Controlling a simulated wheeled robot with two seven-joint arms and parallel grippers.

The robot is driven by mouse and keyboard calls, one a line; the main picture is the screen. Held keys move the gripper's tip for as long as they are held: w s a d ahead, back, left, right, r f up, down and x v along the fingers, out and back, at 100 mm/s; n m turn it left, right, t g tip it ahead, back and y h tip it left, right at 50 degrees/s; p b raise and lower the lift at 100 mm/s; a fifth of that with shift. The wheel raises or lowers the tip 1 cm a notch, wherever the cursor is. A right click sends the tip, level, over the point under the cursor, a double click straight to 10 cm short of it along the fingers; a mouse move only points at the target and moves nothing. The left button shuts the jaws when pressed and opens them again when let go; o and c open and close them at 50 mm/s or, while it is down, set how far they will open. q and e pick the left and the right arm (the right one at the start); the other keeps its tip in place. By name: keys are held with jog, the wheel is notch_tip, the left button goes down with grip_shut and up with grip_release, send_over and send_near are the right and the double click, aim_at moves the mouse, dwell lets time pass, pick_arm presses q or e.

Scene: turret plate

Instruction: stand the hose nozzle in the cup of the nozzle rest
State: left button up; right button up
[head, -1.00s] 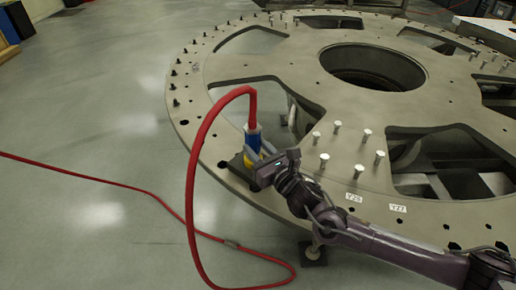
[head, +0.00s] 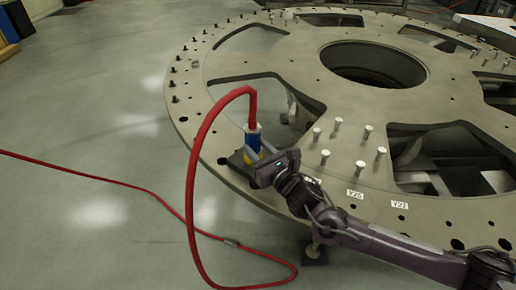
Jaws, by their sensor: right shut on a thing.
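The hose nozzle (head: 253,138) has a blue body with a pale collar on top, and the red hose (head: 205,125) runs up out of it and loops down to the floor. It looks upright. The nozzle rest (head: 237,160) is a dark plate on the rim of the turret plate, with some yellow showing at the nozzle's lower end. My right gripper (head: 256,159) is shut at the nozzle's lower part, beside the rest. The fingers hide the cup, so I cannot tell whether the nozzle's end is inside it. My left gripper is out of view.
The large round turret plate (head: 290,97) has wide cut-outs and a central hole. Several upright bolts (head: 337,124) stand right of the nozzle, and small dark studs (head: 172,84) line the left rim. The hose also lies across the open floor (head: 90,110) at left.

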jog(key=shift+f, duration=0.15)
jog(key=o, duration=1.2)
jog(key=shift+f, duration=0.1)
